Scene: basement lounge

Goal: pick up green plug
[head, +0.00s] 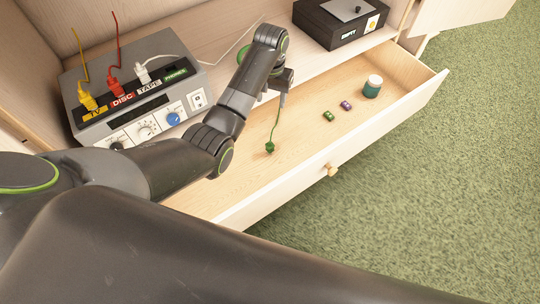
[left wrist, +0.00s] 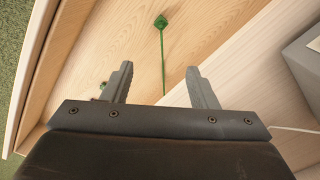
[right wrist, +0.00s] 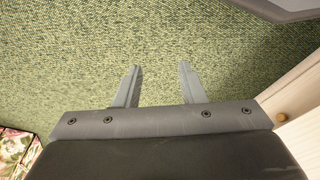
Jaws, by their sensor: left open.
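The green plug (head: 270,147) lies on the floor of the open drawer (head: 238,150), with its thin green cord running up toward my left gripper (head: 284,80). In the left wrist view the plug (left wrist: 160,22) is beyond the fingertips, with its cord passing between the two fingers. My right gripper (right wrist: 160,68) is open and empty above the green carpet. It is not seen in the head view.
A grey switch box (head: 138,88) with yellow, red and white plugs stands on the shelf at left. A black box (head: 340,22) stands at the back. A green jar (head: 372,87), a green block (head: 328,115) and a purple block (head: 346,105) are in the drawer. Green carpet (head: 450,160) is clear at right.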

